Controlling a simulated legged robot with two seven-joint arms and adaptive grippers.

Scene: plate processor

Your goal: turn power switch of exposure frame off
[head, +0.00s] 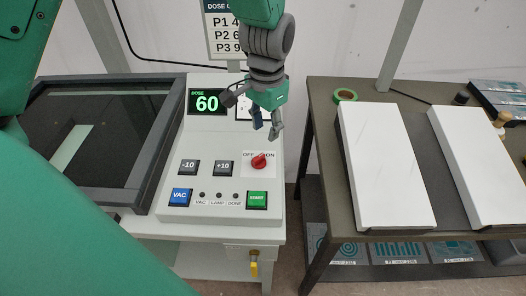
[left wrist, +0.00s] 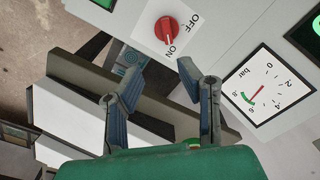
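The power switch (head: 259,161) is a round red knob on a white plate marked OFF and ON, on the sloped grey panel of the exposure frame (head: 179,222). It also shows at the top of the left wrist view (left wrist: 167,29), where its pointer appears turned toward ON. My left gripper (head: 267,132) hangs just above and behind the knob in the head view, apart from it. In the left wrist view its two fingers (left wrist: 160,76) are spread with nothing between them. My right gripper is not in view.
The panel carries a lit green dose display (head: 206,103) reading 60, VAC (head: 180,196), START (head: 257,199), -10 (head: 188,167) and +10 (head: 223,168) buttons. A pressure gauge (left wrist: 262,88) is near the fingers. A dark table (head: 317,165) with white slabs (head: 385,165) stands right, beyond a gap.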

